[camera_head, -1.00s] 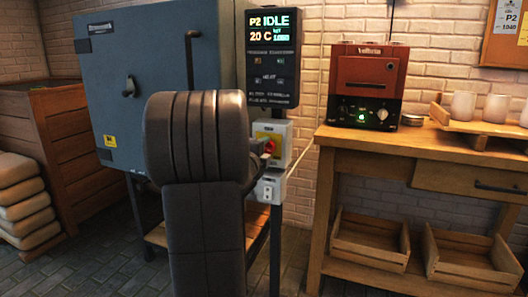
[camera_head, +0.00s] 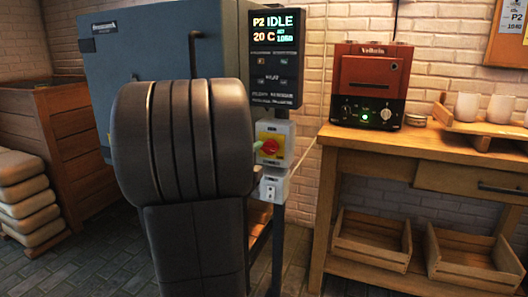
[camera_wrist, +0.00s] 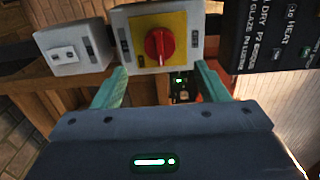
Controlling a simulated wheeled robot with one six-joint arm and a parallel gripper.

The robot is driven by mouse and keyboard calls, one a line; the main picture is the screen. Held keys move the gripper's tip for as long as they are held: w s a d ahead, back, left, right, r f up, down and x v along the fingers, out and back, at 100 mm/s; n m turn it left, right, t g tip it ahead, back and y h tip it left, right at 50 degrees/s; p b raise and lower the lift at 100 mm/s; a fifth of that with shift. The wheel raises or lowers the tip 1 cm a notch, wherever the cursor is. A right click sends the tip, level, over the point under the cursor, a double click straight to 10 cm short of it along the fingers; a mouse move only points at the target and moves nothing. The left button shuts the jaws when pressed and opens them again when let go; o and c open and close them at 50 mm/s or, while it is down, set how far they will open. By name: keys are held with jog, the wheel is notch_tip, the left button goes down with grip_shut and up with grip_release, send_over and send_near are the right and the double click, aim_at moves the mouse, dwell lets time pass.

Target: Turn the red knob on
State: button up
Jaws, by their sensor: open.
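The red knob (camera_head: 270,147) sits on a yellow plate on a light grey switch box (camera_head: 285,131), below the kiln's control panel. In the wrist view the red knob (camera_wrist: 159,46) is seen face on, its grip bar pointing along the picture's vertical. My gripper (camera_wrist: 158,80) is open and empty, its two green fingers spread apart on either side below the knob. The fingers appear short of the knob, not around it. In the head view my dark arm hides most of the gripper; one green fingertip (camera_head: 257,146) shows just left of the knob.
The control panel (camera_head: 273,50) reads P2 IDLE, 20 C. A socket box (camera_head: 272,186) hangs below the switch box. The blue kiln (camera_head: 150,60) stands behind my arm. A wooden bench (camera_head: 400,142) with a red machine (camera_head: 370,85) is at right.

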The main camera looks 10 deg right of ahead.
aim_at(268, 150)
jog(key=v, duration=0.5)
jog(key=shift+s+a+p, duration=0.15)
jog(key=shift+s+p, duration=0.05)
jog(key=shift+p, duration=0.15)
jog(key=b+x, duration=0.2)
jog(key=x, duration=1.1)
jog(key=shift+w+d, duration=0.3)
